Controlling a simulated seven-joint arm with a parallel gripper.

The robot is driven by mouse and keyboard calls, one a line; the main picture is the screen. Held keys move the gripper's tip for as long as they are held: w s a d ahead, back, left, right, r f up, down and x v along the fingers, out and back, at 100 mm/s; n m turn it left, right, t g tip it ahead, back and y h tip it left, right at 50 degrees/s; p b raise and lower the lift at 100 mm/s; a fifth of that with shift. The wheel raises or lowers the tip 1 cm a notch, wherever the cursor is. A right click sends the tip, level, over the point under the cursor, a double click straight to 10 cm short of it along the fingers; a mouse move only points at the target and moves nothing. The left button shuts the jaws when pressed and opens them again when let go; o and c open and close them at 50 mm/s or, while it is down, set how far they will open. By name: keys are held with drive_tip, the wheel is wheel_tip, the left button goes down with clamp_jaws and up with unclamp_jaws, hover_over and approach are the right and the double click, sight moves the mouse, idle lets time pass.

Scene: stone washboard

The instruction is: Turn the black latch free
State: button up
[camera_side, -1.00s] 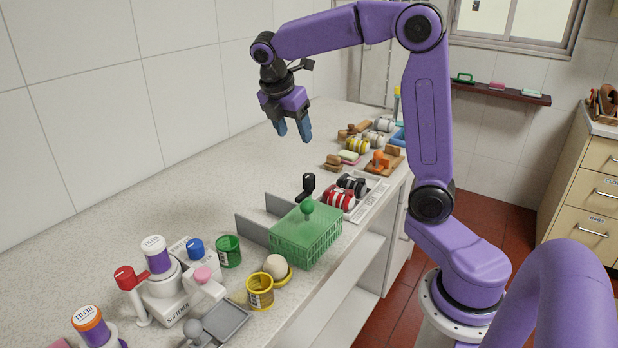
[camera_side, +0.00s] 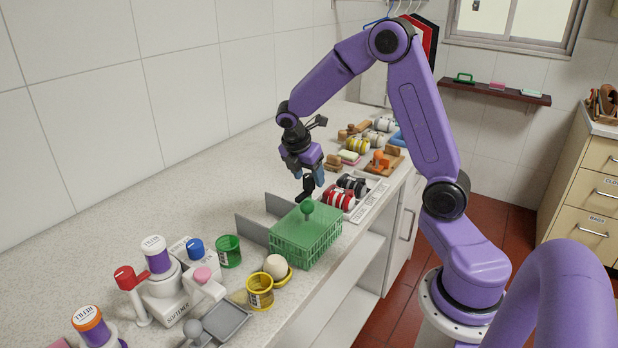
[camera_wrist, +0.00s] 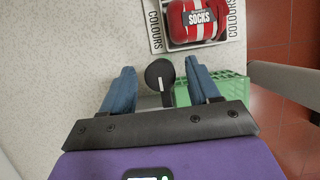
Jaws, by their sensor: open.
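The black latch (camera_side: 306,188) stands upright at the back of the green crate, near the end of the grey plates. In the wrist view the latch's round black top (camera_wrist: 159,74) shows between my two blue fingers, closer to the right one. My gripper (camera_side: 307,176) is open, pointing down just above and around the latch's top; it also shows open in the wrist view (camera_wrist: 160,85). I cannot tell whether a finger touches the latch. The green crate (camera_side: 300,250) has a green lid with a round green knob (camera_side: 307,207). The latch's lower part is partly hidden.
A white tray (camera_side: 362,212) with red and black striped rolls lies just behind the crate. Grey upright plates (camera_side: 255,230) stand left of the crate. A green cup (camera_side: 229,251), a yellow cup (camera_side: 260,291) and a dispenser stand in front. The counter to the left is clear.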

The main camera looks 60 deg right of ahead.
drive_tip(key=shift+d+f, duration=0.25)
drive_tip(key=shift+f, duration=0.35)
drive_tip(key=c, duration=1)
drive_tip(key=shift+c, duration=0.2)
